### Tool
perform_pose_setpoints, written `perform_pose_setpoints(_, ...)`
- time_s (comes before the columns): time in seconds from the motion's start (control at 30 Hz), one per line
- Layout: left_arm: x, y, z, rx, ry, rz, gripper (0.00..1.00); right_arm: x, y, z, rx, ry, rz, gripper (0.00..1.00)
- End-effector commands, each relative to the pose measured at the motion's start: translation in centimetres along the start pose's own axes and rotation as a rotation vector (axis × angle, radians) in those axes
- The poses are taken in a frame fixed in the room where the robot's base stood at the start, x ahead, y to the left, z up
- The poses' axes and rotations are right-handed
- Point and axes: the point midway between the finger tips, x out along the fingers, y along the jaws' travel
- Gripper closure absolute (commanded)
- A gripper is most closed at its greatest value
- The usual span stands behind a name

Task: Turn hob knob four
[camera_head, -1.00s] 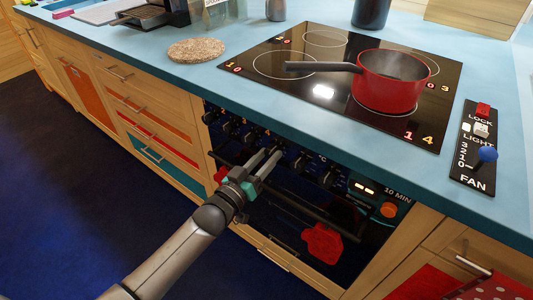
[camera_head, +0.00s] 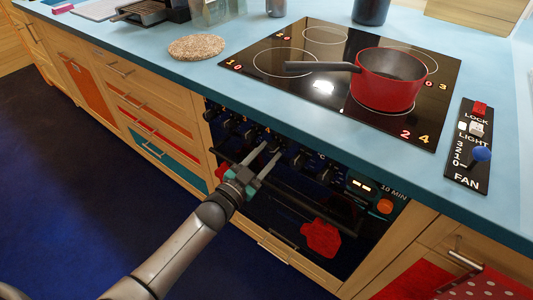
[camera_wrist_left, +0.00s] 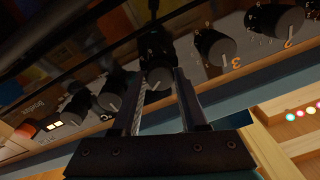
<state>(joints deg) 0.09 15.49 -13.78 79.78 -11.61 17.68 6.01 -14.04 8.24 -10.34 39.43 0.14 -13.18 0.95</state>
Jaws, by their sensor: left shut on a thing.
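In the left wrist view, hob knob four (camera_wrist_left: 157,66), a dark round knob with a white pointer line, sits between the fingers of my left gripper (camera_wrist_left: 158,84). The gripper is shut on it. The neighbouring knob marked 3 (camera_wrist_left: 214,48) and the knob marked 2 (camera_wrist_left: 275,20) stand to its right. In the head view my left gripper (camera_head: 271,150) reaches the knob row on the oven front, and its fingers largely hide the held knob. The black hob (camera_head: 290,92) shows an orange 2 beside the 4 at its front right corner. My right gripper is out of view.
A red saucepan (camera_head: 388,82) stands on the hob's right side, its handle pointing left. The oven handle bar (camera_head: 300,207) runs below the knobs, with a red mitt-like item (camera_head: 320,238) by it. A fan panel (camera_head: 467,150) lies right of the hob.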

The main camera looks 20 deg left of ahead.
Motion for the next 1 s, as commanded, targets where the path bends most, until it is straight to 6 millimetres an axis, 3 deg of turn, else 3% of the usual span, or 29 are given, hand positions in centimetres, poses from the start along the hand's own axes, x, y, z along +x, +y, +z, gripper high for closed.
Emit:
perform_pose_setpoints(0.5, -0.08, 0.08, 0.18, 0.021, -0.004, 0.002, 1.0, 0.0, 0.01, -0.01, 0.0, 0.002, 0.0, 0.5)
perform_pose_setpoints(0.53, -0.08, 0.08, 0.18, 0.02, -0.004, 0.002, 0.56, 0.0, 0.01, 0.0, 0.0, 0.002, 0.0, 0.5)
perform_pose_setpoints(0.8, -0.05, 0.04, 0.1, 0.02, -0.002, 0.001, 0.27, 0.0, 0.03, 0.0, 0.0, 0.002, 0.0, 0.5)
perform_pose_setpoints(1.0, -0.02, 0.0, 0.05, 0.02, 0.0, 0.001, 0.27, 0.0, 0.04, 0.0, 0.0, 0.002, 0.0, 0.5)
